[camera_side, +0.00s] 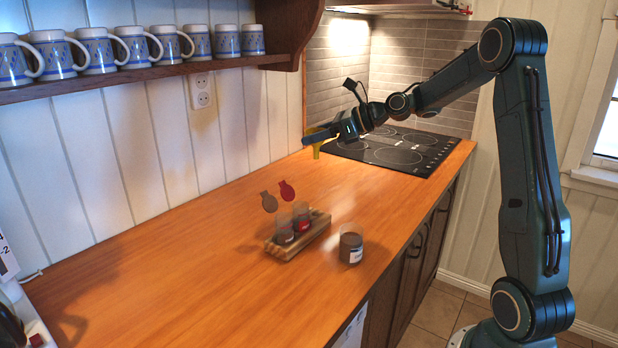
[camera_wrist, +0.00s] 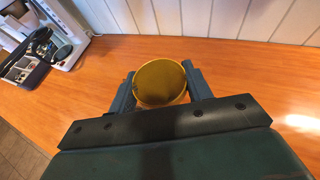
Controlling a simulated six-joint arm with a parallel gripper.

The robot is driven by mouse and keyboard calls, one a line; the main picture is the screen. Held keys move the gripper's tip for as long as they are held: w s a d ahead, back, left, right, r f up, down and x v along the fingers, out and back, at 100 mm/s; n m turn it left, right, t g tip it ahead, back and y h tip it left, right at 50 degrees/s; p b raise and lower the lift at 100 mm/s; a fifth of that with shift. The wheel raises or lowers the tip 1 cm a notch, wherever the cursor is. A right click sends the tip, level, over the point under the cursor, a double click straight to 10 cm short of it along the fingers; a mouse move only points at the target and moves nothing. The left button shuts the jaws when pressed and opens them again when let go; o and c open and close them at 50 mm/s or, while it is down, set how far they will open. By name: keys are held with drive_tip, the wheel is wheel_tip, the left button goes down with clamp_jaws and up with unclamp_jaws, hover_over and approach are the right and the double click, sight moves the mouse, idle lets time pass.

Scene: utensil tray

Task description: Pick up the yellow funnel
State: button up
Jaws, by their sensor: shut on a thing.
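The yellow funnel (camera_wrist: 158,82) sits between the two fingers of my gripper (camera_wrist: 158,92) in the wrist view, its round mouth facing the camera. My gripper is shut on it. In the side view the funnel (camera_side: 317,149) shows as a small yellow shape at my gripper (camera_side: 318,138), with its narrow part pointing down. My gripper is over the far part of the wooden counter, near the hob. The funnel's lower end is hidden in the wrist view; I cannot tell whether it touches the counter.
A black hob (camera_side: 395,150) lies behind my gripper. A small wooden rack (camera_side: 312,236) with jars stands on the counter, beside a separate jar (camera_side: 351,245). Several mugs (camera_side: 137,47) stand on a wall shelf (camera_side: 150,73). The counter's left part is mostly clear.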

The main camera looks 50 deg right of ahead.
drive_tip(key=shift+r, duration=0.65)
drive_tip(key=shift+a+f, duration=0.1)
drive_tip(key=a+f+n+g+y, duration=0.3)
drive_tip(key=a+f, duration=0.5)
drive_tip(key=a, duration=0.5)
drive_tip(key=shift+s+f+n+y, duration=0.15)
drive_tip(key=shift+f+n+y, duration=0.05)
drive_tip(key=shift+n+y, duration=0.6)
drive_tip(key=shift+a+f, duration=0.1)
drive_tip(key=shift+f, duration=0.1)
wheel_tip(320, 180, down, 6)
drive_tip(key=shift+r, duration=0.25)
drive_tip(key=shift+s+f, duration=0.2)
idle(0.4)
